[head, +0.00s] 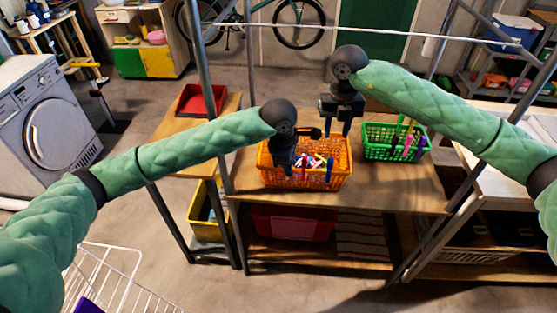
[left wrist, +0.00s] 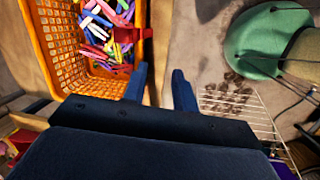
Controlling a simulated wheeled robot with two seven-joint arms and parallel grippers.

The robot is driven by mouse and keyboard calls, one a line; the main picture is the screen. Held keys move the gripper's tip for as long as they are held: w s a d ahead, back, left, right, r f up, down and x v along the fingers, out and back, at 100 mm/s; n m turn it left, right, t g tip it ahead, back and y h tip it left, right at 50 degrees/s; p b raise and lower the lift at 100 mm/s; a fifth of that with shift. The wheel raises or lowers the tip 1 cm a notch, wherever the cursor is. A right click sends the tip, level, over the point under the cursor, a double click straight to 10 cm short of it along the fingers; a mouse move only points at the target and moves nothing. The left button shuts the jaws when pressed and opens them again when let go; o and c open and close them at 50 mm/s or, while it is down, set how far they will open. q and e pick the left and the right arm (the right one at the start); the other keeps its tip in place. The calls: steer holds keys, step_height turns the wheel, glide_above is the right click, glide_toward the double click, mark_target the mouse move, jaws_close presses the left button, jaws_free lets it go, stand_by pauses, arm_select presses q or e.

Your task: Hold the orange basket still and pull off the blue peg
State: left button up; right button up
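The orange basket (head: 275,176) stands on the wooden bench with colourful pegs inside. It also shows at the left of the left wrist view (left wrist: 66,55). A blue peg (head: 329,169) hangs on its front rim, towards the right. My left gripper (head: 284,168) is at the basket's front rim, left of the blue peg. In the left wrist view its two fingers (left wrist: 160,88) are apart beside the basket wall; I cannot tell whether they touch it. A red piece (left wrist: 130,36) shows at the rim there. My right gripper (head: 338,128) is open and empty, above the basket's back right.
A green basket (head: 372,152) with clipped pegs stands right of the orange one. A red tray (head: 201,101) sits on a table at the left. Metal posts (head: 222,150) frame the bench. A white wire rack (head: 118,285) stands at the lower left.

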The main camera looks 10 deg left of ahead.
mark_target(279, 173)
arm_select(q)
steer(key=shift+n+y, duration=0.8)
steer(key=shift+y, duration=0.1)
steer(key=shift+w+a+f, duration=0.65)
steer(key=shift+w+f, duration=0.2)
steer(key=shift+f, duration=1)
steer(key=shift+w+a+f, duration=0.6)
steer(key=shift+w+f, duration=0.2)
steer(key=shift+f, duration=1)
steer(key=shift+w+a+f, duration=0.65)
steer(key=shift+w+f, duration=0.2)
steer(key=shift+f, duration=1)
jaws_close()
